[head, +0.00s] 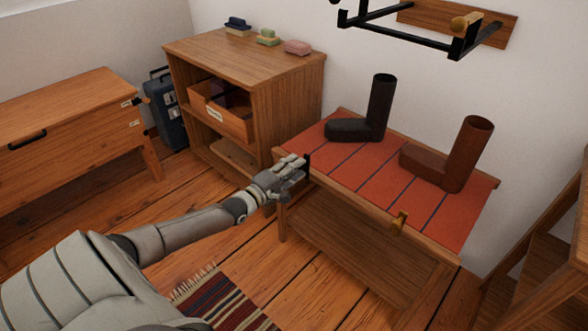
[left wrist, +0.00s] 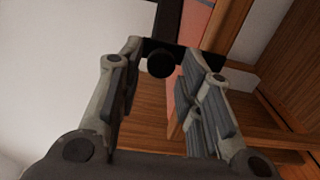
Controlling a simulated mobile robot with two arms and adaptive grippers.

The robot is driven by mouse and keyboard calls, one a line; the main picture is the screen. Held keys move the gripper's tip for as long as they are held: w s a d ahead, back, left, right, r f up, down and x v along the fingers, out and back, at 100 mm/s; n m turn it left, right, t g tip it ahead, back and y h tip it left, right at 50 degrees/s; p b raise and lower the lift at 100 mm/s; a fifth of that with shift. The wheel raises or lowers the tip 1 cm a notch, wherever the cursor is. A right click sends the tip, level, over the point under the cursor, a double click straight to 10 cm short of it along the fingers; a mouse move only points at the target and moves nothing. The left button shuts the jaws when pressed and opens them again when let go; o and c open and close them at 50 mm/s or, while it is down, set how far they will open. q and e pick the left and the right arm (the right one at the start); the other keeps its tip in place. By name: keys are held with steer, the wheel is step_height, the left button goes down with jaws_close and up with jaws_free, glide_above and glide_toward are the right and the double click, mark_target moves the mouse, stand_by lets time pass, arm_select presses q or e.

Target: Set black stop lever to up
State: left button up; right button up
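The black stop lever (head: 306,161) is on the front-left edge of the red-topped bench (head: 378,172), and my gripper partly hides it in the head view. In the left wrist view its round black knob (left wrist: 160,64) shows against a dark plate, between the fingertips. My left gripper (head: 294,168) is at the lever; in the left wrist view its fingers (left wrist: 165,80) stand apart on either side of the knob, with gaps visible. I cannot tell the lever's exact setting. A brass-coloured lever (head: 400,222) is farther right on the same edge. My right gripper is out of view.
A black boot (head: 380,105) and a brown boot (head: 468,150) stand on the bench. A black wall rack (head: 400,35) hangs above. A striped rug (head: 222,305) lies on the floor.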

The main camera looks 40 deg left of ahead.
arm_select(q)
steer(key=shift+o, duration=0.4)
steer(key=shift+s, duration=0.1)
steer(key=s, duration=1.1)
steer(key=shift+s+a, duration=0.4)
steer(key=shift+a, duration=0.05)
